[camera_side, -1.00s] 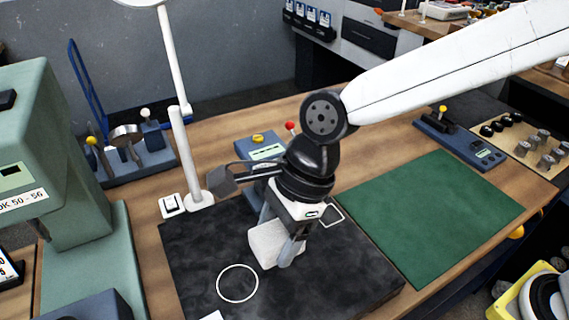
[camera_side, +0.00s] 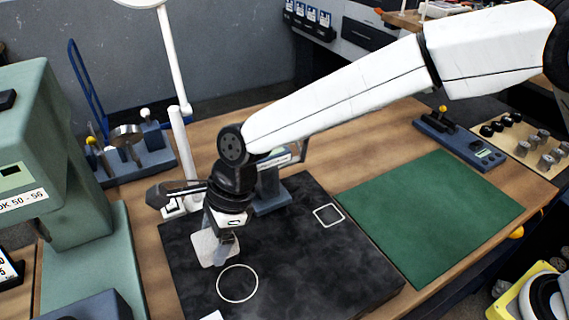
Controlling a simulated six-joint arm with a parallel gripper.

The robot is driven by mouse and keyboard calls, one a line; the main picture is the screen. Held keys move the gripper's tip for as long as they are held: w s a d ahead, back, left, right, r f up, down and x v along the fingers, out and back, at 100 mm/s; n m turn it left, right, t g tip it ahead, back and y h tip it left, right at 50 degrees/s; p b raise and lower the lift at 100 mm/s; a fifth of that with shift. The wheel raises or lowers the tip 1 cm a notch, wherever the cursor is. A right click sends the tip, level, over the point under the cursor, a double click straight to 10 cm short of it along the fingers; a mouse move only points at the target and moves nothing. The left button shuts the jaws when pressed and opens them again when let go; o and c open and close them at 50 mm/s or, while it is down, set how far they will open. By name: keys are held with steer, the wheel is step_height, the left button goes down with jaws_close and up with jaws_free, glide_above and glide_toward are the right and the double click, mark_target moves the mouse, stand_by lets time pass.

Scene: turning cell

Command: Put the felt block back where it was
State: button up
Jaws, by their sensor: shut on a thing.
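The pale grey-white felt block (camera_side: 208,249) is held in my gripper (camera_side: 224,244), near the left part of the dark surface plate (camera_side: 300,265). My gripper is shut on it, and its fingers partly cover the block's right side. The block looks slightly tilted; I cannot tell whether it touches the plate. A white square outline (camera_side: 328,215) is bare on the plate to the right. A white circle outline (camera_side: 237,283) is empty just below and right of the block.
A blue stand (camera_side: 271,194) rises at the plate's back edge, close behind my gripper. A lamp post (camera_side: 183,150) stands behind left. A green machine (camera_side: 75,190) is at the left. The green mat (camera_side: 430,215) at right is clear.

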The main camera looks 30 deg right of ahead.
mark_target(204, 246)
steer(key=shift+w+a+f, duration=0.35)
steer(key=shift+w+f, duration=0.05)
steer(key=shift+f, duration=0.2)
steer(key=shift+w+a+f, duration=0.3)
steer(key=shift+w+f, duration=0.1)
steer(key=shift+f, duration=0.2)
steer(key=shift+w+a+f, duration=0.2)
steer(key=shift+f, duration=1.65)
steer(key=shift+f, duration=0.1)
steer(key=o, duration=1.1)
